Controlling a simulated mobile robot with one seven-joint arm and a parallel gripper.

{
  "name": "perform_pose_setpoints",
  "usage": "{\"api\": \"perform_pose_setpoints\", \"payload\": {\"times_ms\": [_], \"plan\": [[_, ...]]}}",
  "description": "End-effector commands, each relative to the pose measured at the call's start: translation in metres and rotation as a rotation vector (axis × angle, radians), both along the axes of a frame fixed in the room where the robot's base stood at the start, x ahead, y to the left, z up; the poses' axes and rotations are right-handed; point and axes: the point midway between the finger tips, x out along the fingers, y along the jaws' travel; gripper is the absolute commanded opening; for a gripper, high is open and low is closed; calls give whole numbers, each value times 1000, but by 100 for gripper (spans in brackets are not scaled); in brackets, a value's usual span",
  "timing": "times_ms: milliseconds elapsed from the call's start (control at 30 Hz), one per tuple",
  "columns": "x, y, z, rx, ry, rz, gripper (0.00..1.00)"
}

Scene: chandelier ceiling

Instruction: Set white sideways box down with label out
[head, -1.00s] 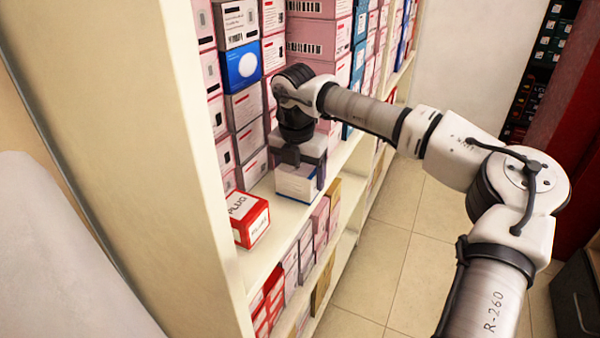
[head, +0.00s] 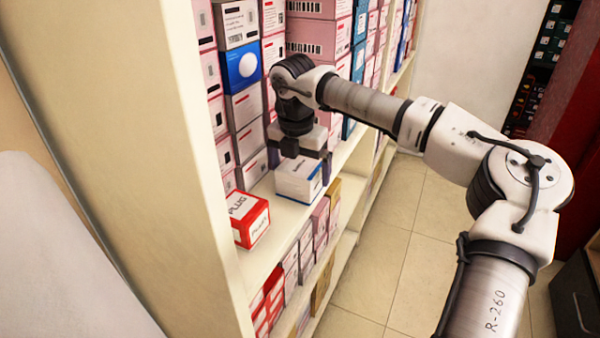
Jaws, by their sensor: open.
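The white box (head: 298,181) with a blue side face rests on the shelf board, to the right of a red and white PLUG box.
The red and white PLUG box (head: 249,219) stands at the shelf's left end beside the cream side panel (head: 150,130). Stacked pink, white and blue boxes (head: 243,68) fill the shelf behind. More boxes sit on the shelf below. The tiled floor (head: 385,265) is clear.

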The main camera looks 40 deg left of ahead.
Motion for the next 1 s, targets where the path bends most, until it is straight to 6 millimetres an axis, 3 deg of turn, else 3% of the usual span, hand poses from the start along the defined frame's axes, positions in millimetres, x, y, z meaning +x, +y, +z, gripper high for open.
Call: {"api": "perform_pose_setpoints", "payload": {"times_ms": [200,433,633,1000], "plan": [[-6,-1,50,3,-3,1,99],[-10,-2,90,2,-3,0,99],[-12,-3,102,0,0,1,99],[-12,-3,103,0,0,1,99]]}}
